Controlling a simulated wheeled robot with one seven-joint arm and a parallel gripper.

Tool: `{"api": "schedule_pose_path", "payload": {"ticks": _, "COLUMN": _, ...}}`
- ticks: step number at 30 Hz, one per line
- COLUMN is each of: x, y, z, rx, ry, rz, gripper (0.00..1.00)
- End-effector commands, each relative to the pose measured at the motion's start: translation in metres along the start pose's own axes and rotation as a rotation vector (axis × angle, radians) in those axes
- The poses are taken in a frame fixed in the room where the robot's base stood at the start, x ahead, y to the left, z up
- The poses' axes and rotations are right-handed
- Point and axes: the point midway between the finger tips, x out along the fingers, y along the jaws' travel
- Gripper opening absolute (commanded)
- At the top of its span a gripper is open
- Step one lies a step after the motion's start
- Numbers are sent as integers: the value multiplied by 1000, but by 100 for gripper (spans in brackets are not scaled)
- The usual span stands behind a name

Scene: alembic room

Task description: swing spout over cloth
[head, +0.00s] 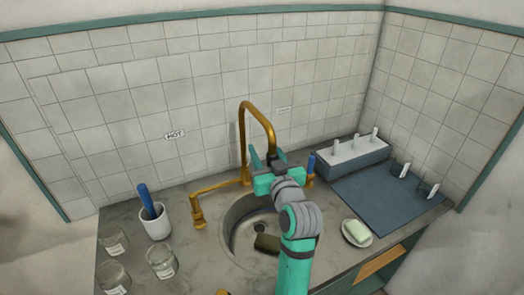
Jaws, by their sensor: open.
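The brass spout (242,125) rises behind the sink and arches over to the right, its end pointing down toward the bowl. My teal gripper (263,158) is open at the spout's down-turned end, with a finger on the left of it. I cannot tell whether it touches the spout, and my gripper and wrist hide part of its end. A dark olive piece (267,243) lies in the round sink (236,232), partly hidden by my arm; it may be the cloth, but I cannot tell.
A brass tap with a side pipe (199,215) stands left of the sink, and a blue-handled one (311,166) right. A white cup (154,226), glass jars (161,262), a soap dish (357,240), a blue-grey mat (375,208) and a rack (350,168) stand around.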

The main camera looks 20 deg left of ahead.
Motion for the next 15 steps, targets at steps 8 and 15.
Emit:
{"api": "schedule_pose_path", "payload": {"ticks": 8, "x": -21, "y": 1, "z": 0, "rx": 0, "ry": 1, "rz": 2, "gripper": 42}}
{"api": "schedule_pose_path", "payload": {"ticks": 15, "x": -67, "y": 1, "z": 0, "rx": 1, "ry": 1, "rz": 3, "gripper": 42}}
